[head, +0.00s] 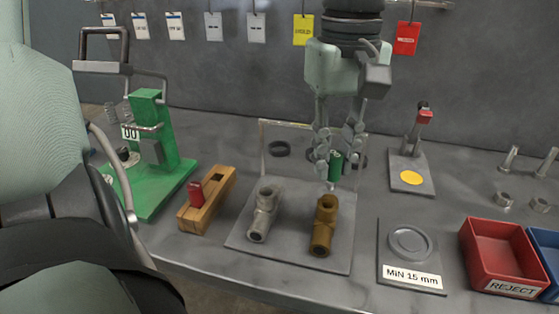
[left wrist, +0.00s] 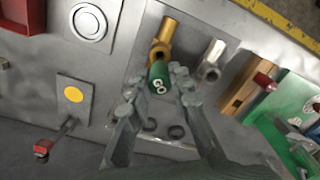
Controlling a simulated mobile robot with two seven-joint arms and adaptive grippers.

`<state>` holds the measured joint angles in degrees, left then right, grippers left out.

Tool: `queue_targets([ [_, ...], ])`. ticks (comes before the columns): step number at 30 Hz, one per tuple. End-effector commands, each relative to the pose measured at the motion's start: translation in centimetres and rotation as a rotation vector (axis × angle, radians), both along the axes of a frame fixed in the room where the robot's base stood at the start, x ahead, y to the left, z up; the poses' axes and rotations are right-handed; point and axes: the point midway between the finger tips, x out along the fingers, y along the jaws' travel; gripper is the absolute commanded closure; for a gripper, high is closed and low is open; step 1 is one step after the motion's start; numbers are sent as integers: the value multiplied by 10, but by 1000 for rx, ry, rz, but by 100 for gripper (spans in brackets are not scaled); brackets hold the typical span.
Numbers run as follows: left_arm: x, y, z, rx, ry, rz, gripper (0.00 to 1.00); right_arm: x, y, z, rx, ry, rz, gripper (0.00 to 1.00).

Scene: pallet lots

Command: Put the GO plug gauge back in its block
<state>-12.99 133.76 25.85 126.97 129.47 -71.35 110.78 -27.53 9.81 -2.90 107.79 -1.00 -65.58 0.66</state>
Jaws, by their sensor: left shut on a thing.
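The green GO plug gauge (head: 336,164) is held between the fingertips of my left gripper (head: 337,158), above the back of the grey plate, with a pale tip pointing down. In the left wrist view the gauge (left wrist: 158,76) shows its end marked GO between the fingers (left wrist: 156,83). The wooden block (head: 216,196) stands to the left, with a red-handled gauge (head: 196,194) at its near end and an empty square hole at its far end. The block (left wrist: 240,92) also shows at the right in the left wrist view. My right gripper is not in view.
The grey plate (head: 290,256) bears a silver tee fitting (head: 263,214), a brass one (head: 325,225) and dark rings behind, with a thin frame at its back. A green stand (head: 160,170) is left of the block. A red REJECT bin (head: 500,252) is at right.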

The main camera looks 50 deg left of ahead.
Motion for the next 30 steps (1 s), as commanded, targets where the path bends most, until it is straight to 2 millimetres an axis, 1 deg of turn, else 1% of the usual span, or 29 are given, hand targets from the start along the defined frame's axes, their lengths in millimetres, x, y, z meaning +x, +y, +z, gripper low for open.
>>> queue_targets([
  [2, 1, 4, 1, 0, -2, -2, 100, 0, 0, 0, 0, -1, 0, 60],
  [5, 2, 21, 6, -3, -7, -19, 100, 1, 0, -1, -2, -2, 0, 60],
  [8, 1, 51, 14, -4, -10, -56, 100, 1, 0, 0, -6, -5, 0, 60],
  [9, -1, 66, 18, -5, -11, -76, 100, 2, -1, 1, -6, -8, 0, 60],
  [11, -6, 90, 23, -5, -13, -109, 100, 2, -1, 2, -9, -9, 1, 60],
  [12, -10, 105, 27, -5, -13, -133, 100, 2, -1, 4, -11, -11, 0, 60],
  [15, -25, 140, 32, -4, -12, -197, 100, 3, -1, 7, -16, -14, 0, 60],
  [19, -46, 175, 33, -3, -9, -278, 100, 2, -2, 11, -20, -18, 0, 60],
  [21, -55, 188, 32, -2, -7, -317, 100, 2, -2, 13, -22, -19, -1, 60],
  [24, -65, 200, 30, -1, -4, -359, 100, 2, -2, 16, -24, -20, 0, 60],
  [27, -70, 206, 26, -2, -1, -384, 100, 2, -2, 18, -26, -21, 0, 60],
  [29, -72, 207, 18, -2, 1, -392, 100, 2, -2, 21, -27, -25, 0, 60],
  [30, -72, 208, 11, -3, 1, -394, 100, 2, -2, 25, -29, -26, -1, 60],
])
